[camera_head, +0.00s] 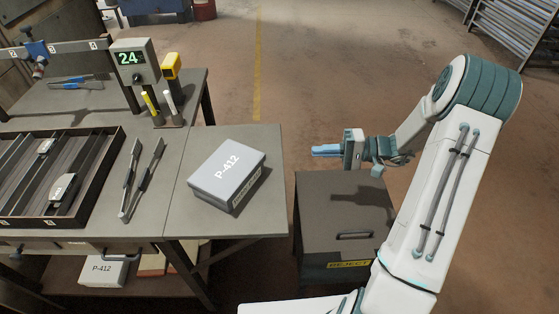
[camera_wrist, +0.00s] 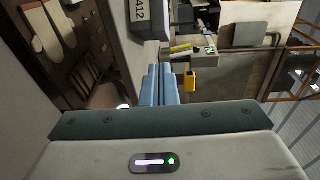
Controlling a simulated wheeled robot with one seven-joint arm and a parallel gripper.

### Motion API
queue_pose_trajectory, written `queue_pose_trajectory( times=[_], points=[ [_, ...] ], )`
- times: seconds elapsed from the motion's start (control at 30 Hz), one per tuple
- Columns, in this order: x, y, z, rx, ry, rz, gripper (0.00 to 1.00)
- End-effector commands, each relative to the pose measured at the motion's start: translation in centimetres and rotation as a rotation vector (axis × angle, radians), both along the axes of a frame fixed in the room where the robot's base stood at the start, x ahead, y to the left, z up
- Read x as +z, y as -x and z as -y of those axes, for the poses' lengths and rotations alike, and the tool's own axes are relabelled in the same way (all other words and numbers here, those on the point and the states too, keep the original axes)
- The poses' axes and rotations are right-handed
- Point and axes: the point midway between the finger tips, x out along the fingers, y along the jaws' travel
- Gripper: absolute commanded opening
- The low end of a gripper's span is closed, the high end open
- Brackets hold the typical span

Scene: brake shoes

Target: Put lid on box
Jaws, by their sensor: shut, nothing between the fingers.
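A light grey box (camera_head: 222,190) marked P-412 stands on the right-hand leaf of the workbench in the head view. A grey lid (camera_head: 228,166) with the printed P-412 covers its top, and the box looks closed. A label shows on its near right side. Part of the box also shows at the top of the wrist view (camera_wrist: 145,20). My gripper (camera_head: 318,151) is to the right of the box, past the bench edge and apart from it. Its blue fingers (camera_wrist: 159,84) are together and hold nothing.
A dark reject bin (camera_head: 345,215) stands below my gripper. A tray (camera_head: 110,150) with dark parts, long tongs (camera_head: 142,180) and a 24 display (camera_head: 130,60) are on the bench. Another P-412 box (camera_head: 102,271) sits underneath. The bench around the box is clear.

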Motion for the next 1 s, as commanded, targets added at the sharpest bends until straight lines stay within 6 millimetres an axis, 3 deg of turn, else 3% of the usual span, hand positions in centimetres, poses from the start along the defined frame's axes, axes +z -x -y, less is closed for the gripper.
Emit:
queue_pose_trajectory(
  times=[0.13, 0.27, 0.37, 0.77, 1.0],
  points=[
    [-1.4, -1.1, 1.2, -0.056, -0.071, 0.035, 0.00],
    [-1.6, -1.5, 1.0, -0.070, -0.088, 0.046, 0.00],
    [-1.5, -1.7, -0.2, -0.069, -0.087, 0.045, 0.00],
    [-1.4, -3.1, -8.4, -0.066, -0.085, 0.043, 0.00],
    [-1.5, -1.4, -11.0, -0.070, -0.085, 0.042, 0.00]
  ],
)
